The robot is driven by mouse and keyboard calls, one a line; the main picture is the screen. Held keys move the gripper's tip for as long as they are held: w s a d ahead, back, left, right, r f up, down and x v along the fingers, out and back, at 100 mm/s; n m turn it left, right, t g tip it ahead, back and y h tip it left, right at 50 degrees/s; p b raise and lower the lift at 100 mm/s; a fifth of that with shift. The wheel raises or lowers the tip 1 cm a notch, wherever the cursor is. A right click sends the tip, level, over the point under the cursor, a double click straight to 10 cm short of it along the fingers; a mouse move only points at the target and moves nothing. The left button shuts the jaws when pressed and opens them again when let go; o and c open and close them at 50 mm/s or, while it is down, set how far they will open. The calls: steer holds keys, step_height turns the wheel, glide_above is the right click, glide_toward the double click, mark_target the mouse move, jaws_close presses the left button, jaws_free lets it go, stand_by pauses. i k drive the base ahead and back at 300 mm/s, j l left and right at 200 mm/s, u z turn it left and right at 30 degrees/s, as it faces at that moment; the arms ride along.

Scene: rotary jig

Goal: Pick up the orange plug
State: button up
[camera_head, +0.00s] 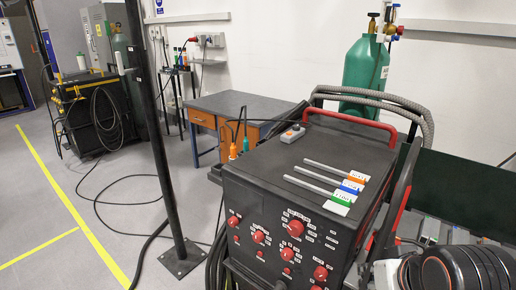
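A small orange plug-like piece (233,152) shows at the back left edge of the black machine, on a thin dark cable that arches above it. A similar teal piece (246,145) is just right of it. Both look upright, and their lower ends are hidden by the machine or too small to make out. An orange tab (357,180) also marks the end of one of several metal strips on the machine's top. My gripper is not in view, so its distance from the orange plug does not show.
The black machine (262,208) with red knobs fills the centre right. A red handle (350,123), grey hoses (375,97) and a green cylinder (364,65) stand behind it. A dark post (155,120) rises at left; cables cross the floor. Free floor (45,200) lies left.

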mark_target(233, 148)
steer(key=i+j+z, duration=0.15)
steer(key=j, duration=0.4)
steer(key=i+j+z, duration=0.15)
steer(key=j, duration=0.4)
steer(key=i+j+z, duration=0.1)
steer(key=j, duration=0.45)
steer(key=i+j+z, duration=0.15)
steer(key=j, duration=1)
